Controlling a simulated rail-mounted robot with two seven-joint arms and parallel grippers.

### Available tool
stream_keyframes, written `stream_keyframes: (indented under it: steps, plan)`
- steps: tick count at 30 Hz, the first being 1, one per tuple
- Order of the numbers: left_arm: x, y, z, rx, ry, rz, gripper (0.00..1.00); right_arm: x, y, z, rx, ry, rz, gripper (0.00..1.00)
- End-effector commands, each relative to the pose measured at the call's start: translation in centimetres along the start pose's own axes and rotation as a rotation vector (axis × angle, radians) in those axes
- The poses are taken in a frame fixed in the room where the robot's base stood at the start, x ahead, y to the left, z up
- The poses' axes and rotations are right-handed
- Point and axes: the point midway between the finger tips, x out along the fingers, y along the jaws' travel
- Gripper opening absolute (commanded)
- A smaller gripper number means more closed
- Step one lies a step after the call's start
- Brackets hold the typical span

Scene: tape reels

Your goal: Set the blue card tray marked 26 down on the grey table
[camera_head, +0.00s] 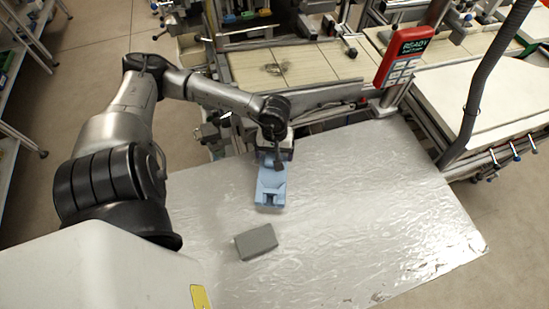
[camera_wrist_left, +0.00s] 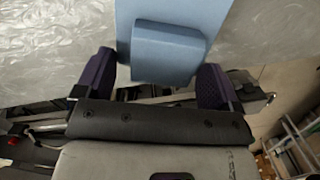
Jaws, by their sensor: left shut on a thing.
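The blue card tray (camera_head: 271,190) is at the far edge of the grey table (camera_head: 370,210), below my left gripper (camera_head: 273,158). Its number cannot be read. In the left wrist view, my left gripper (camera_wrist_left: 158,76) has its two purple-padded fingers on either side of a raised blue block of the tray (camera_wrist_left: 170,48), and it is shut on the tray. Whether the tray touches the table or hangs just above it cannot be told. My right gripper is not in view.
A dark grey box (camera_head: 256,242) lies on the table nearer to me than the tray. The table's middle and right are clear. A red device reading READY (camera_head: 404,55) stands at the far edge, with metal frames and a tan-topped bench (camera_head: 300,65) behind.

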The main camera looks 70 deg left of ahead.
Motion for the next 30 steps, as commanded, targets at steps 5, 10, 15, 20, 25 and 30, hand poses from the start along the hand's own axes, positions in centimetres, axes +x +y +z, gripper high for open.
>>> stream_keyframes:
  steps: [5, 10, 15, 20, 25, 30]
  plan:
    - [0.8, 0.0, -0.2, 0.0, -0.001, 0.0, 0.6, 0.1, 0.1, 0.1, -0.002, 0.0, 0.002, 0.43]
    - [3.0, 0.0, -0.3, -0.001, -0.002, -0.001, 0.6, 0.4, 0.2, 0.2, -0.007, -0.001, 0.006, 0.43]
    - [4.1, 0.0, -0.5, 0.001, 0.0, -0.001, 0.6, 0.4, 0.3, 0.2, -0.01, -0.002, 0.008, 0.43]
    - [4.0, 0.0, -0.5, 0.001, 0.001, -0.001, 0.6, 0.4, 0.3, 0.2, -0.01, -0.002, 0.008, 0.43]
    - [4.4, 0.0, -0.5, 0.001, 0.001, -0.001, 0.6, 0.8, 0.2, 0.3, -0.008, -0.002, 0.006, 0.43]
    - [4.3, 0.0, -0.5, 0.001, 0.0, -0.001, 1.0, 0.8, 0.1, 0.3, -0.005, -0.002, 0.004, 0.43]
